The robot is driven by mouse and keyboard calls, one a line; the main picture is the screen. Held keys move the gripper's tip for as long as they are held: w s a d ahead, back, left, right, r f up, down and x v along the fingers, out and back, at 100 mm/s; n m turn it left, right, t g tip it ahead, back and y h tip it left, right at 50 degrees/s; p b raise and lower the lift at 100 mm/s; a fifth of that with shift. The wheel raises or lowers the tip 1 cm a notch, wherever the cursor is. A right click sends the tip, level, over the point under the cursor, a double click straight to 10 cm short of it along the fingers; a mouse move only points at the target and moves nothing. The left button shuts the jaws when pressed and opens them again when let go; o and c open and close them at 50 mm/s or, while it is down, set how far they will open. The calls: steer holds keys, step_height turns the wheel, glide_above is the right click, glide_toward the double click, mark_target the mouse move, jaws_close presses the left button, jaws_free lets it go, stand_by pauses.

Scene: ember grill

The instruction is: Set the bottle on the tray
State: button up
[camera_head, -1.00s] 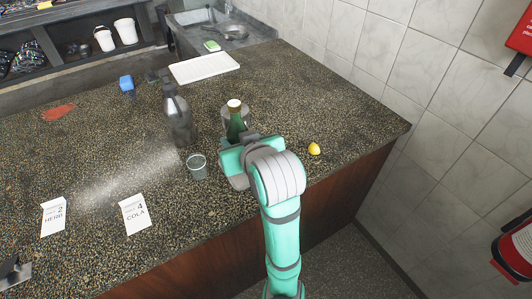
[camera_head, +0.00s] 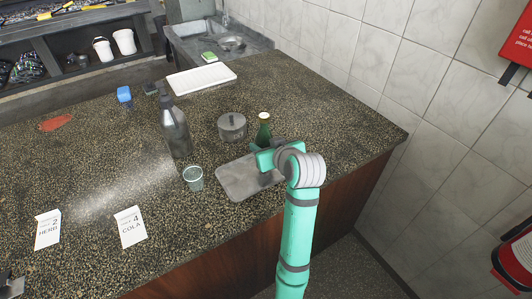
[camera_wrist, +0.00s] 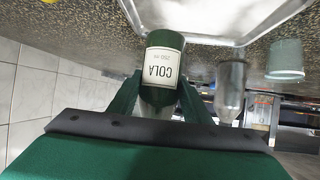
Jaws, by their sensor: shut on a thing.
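The flat grey tray (camera_head: 238,182) lies empty near the counter's front edge. Its rim also shows at the top of the wrist view (camera_wrist: 205,40). My arm hides the bottle's lower part in the head view, so I cannot tell whether it touches the counter.
A lidded pot (camera_head: 232,127) stands behind the tray. A glass (camera_head: 193,178) stands by the tray's left edge, with a dark spray-type bottle (camera_head: 175,130) behind it. A white rack (camera_head: 202,79) is at the back.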

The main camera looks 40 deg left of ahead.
steer(key=shift+w+f, duration=0.35)
steer(key=shift+f, duration=0.1)
steer(key=shift+w+f, duration=0.1)
steer(key=shift+f, duration=1.45)
steer(key=shift+f, duration=0.1)
steer(key=o, duration=1.4)
steer(key=shift+f, duration=0.1)
steer(key=shift+o, duration=0.2)
steer(key=shift+d+r, duration=0.15)
steer(key=shift+r, duration=0.1)
steer(key=v, duration=1.1)
steer(key=shift+s+d, duration=0.25)
steer(key=shift+s, duration=0.05)
steer(key=shift+w, duration=0.1)
